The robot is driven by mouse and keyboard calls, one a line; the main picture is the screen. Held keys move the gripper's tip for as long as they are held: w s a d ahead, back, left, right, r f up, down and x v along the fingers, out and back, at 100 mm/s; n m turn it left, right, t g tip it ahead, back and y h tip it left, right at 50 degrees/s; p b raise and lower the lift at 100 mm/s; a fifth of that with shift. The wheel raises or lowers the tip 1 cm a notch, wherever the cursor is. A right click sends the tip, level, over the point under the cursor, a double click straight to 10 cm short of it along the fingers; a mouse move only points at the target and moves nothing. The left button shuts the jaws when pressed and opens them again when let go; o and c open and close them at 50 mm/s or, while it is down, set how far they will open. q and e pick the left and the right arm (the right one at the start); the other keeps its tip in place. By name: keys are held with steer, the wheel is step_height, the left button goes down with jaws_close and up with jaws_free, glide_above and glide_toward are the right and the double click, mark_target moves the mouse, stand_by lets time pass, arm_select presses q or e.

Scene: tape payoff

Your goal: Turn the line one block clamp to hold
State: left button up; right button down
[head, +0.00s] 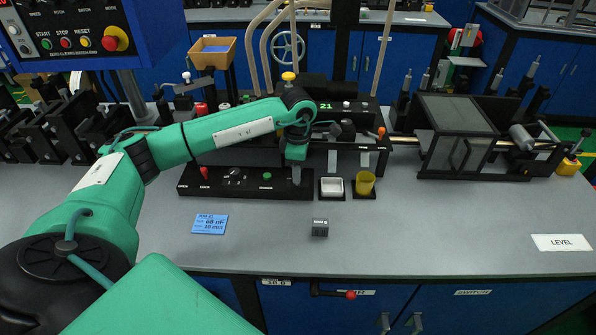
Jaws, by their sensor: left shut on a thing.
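My left arm reaches in from the left, and its gripper (296,175) points down at the right end of a low black control panel (220,189). The gripper is shut on a small part there, taken to be the block clamp's knob. The fingers hide most of that part, so its setting cannot be read. The panel also carries a red knob (204,173) at its left, a dark round switch (235,173) and a green button (267,176). A green "21" display (326,106) stands behind the gripper. My right gripper is not in view.
A small dark block (320,227) and a blue card (209,223) lie in front. A dark framed box (457,135) stands at right. The front right bench is mostly clear.

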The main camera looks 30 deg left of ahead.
arm_select(q)
steer(key=shift+n, duration=0.5)
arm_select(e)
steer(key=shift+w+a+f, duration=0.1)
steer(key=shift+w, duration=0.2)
arm_select(q)
steer(key=shift+r, duration=0.1)
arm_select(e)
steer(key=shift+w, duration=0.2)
arm_select(q)
steer(key=o, duration=1)
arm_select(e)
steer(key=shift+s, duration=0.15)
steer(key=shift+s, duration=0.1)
arm_select(q)
steer(key=shift+r, duration=0.35)
step_height(320, 180, up, 13)
steer(key=shift+b, duration=1.1)
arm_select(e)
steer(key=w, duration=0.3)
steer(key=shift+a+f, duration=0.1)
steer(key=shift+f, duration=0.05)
